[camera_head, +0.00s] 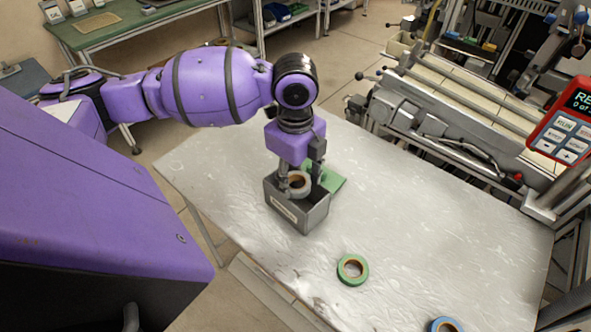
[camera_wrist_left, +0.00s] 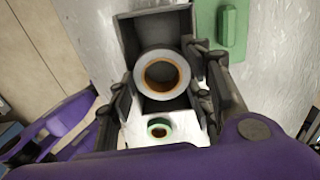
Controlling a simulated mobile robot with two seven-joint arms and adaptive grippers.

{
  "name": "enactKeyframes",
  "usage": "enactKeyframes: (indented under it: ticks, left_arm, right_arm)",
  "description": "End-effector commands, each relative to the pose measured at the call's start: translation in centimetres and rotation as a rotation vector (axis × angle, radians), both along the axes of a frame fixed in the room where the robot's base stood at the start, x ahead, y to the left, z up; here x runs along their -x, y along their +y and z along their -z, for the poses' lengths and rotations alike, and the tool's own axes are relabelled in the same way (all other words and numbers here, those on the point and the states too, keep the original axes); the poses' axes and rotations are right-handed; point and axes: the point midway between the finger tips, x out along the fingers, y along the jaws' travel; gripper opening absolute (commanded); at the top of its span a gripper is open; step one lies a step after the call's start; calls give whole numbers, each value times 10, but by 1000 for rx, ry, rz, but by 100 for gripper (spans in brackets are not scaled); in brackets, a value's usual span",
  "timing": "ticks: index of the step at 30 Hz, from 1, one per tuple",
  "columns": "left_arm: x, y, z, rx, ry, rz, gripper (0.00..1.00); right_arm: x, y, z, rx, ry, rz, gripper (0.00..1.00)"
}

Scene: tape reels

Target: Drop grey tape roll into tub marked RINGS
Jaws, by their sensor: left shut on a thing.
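My left gripper (camera_head: 299,178) is shut on the grey tape roll (camera_head: 299,184), which has a brown core. In the left wrist view the grey roll (camera_wrist_left: 162,75) sits between the fingers, over the mouth of the grey tub (camera_wrist_left: 125,28). In the head view the tub (camera_head: 299,215) stands on the table below the gripper, with a pale label on its front wall, too small to read. The roll is at about the rim; I cannot tell exactly how far in it is. My right gripper is out of view.
A green tape roll (camera_head: 352,269) lies on the pale table (camera_head: 430,220), and a blue one (camera_head: 445,325) at the bottom edge. A green flat piece (camera_head: 330,179) lies behind the tub. A machine (camera_head: 450,110) stands behind the table. The table's right side is clear.

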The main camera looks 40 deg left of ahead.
Motion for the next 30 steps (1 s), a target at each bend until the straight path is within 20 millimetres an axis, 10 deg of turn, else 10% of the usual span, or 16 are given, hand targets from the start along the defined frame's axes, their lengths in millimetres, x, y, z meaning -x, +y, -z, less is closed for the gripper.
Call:
enactKeyframes:
  ticks: [3, 4, 9, 20, 30]
  left_arm:
    - [1, 0, 2, 1, 4, 0, 22]
    - [1, 0, 2, 1, 5, 0, 49]
    - [1, 0, 2, 1, 5, 0, 68]
    - [1, 0, -2, 0, 3, 0, 68]
    - [0, 0, -64, -2, 0, 0, 68]
  right_arm:
    - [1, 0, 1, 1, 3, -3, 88]
    - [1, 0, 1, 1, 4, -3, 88]
    - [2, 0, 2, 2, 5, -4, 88]
    - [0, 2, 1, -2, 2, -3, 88]
    - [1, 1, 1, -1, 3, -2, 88]
